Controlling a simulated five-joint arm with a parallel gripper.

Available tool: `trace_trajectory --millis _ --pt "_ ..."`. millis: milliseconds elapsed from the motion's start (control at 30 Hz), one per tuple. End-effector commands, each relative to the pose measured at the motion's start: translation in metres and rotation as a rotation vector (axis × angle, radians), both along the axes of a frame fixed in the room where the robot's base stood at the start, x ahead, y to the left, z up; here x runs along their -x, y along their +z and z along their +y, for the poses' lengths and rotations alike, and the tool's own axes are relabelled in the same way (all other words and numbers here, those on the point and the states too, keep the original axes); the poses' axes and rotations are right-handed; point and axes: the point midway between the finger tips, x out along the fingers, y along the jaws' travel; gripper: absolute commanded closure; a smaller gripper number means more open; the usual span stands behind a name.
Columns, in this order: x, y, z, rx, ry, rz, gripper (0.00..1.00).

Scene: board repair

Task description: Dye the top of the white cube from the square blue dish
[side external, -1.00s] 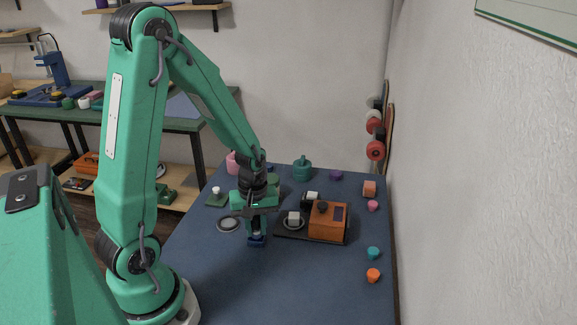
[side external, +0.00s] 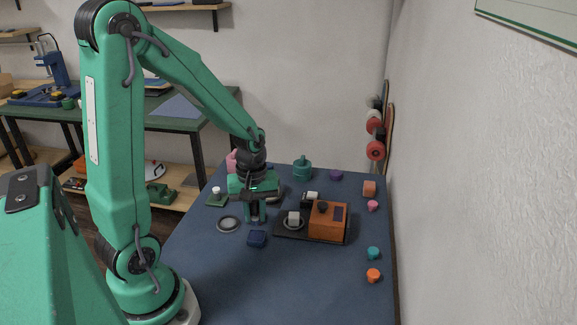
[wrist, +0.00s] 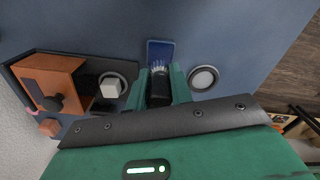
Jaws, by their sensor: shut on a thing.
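My gripper (side external: 256,212) is shut on a brush with a dark handle (wrist: 160,90) and pale bristles, pointing down. The square blue dish (side external: 257,239) sits on the blue table, in front of the brush in the side view. In the wrist view the bristle tips overlap the near end of the dish (wrist: 160,48); the side view shows the brush lifted and behind it. The white cube (side external: 294,217) sits on a round ringed plate to the right of my gripper; it is left of the gripper in the wrist view (wrist: 110,88). Its top looks white.
An orange machine (side external: 328,221) on a dark base stands right beside the cube. A grey round dish (side external: 229,224) lies left of the gripper. A green lidded pot (side external: 302,171) stands behind. Small coloured pieces line the right edge. The front table is clear.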

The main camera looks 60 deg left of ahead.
Motion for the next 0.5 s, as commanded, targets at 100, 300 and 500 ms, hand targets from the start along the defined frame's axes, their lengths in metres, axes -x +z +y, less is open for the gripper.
trace_trajectory --millis 100,300,500 --pt "-0.001 0.007 0.000 -0.001 0.000 -0.003 1.00" --pt "-0.001 0.018 0.000 -0.001 0.000 -0.003 1.00" --pt "0.000 0.024 0.000 0.000 0.000 0.000 1.00"
